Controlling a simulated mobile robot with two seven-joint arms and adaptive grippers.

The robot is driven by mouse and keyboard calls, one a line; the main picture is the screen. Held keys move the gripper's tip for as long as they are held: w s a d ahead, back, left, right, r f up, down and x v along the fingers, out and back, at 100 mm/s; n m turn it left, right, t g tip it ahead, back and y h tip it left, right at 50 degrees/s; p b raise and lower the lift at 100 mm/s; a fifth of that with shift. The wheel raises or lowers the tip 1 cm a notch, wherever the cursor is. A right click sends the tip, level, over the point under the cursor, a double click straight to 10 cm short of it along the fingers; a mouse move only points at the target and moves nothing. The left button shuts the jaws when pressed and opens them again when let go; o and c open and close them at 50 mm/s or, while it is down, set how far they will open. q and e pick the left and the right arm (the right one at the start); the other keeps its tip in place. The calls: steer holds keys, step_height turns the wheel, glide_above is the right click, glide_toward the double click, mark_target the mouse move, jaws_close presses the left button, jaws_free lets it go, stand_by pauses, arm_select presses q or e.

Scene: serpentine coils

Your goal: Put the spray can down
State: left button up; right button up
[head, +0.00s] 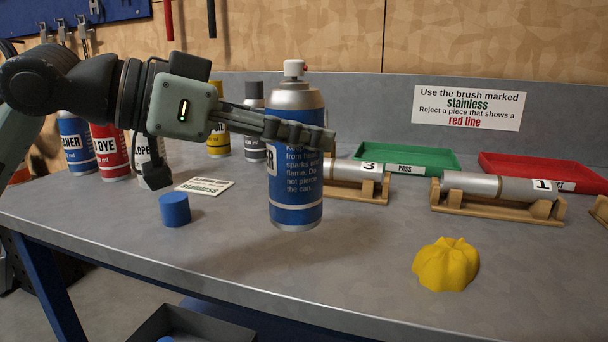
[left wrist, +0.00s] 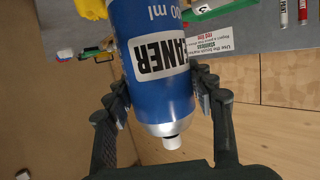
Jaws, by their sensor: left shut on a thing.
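A blue spray can (head: 296,190) with a silver shoulder and white nozzle is upright in the head view, in front of the cans at the back left. My left gripper (head: 318,137) is shut around its upper body. The can's base seems to hang above the grey bench (head: 240,255), with a shadow on the bench below it. In the left wrist view the can (left wrist: 155,85) sits between both fingers, its label reading "ANER" and "00 ml". A loose blue cap (head: 175,210) stands on the bench, left of the can. My right gripper is not in view.
Several cans stand at the back left, including a red one (head: 110,150). Numbered metal cylinders lie on wooden cradles (head: 497,208) at the right. Behind them are green (head: 440,157) and red (head: 530,168) trays. A yellow lobed object (head: 445,264) lies at the front right.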

mark_target(304, 172)
arm_select(q)
steer(key=w+f, duration=0.1)
steer(key=w+d, duration=0.1)
steer(key=shift+w+d+f, duration=0.1)
steer(key=shift+w+f, duration=0.2)
steer(key=shift+f, duration=0.05)
step_height(304, 172, down, 4)
steer(key=shift+r, duration=0.25)
steer(key=shift+f, duration=0.2)
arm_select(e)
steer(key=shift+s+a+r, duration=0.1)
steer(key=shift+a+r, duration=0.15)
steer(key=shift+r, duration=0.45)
arm_select(q)
steer(key=shift+f, duration=0.1)
steer(key=o, duration=1.6)
steer(key=shift+f, duration=0.1)
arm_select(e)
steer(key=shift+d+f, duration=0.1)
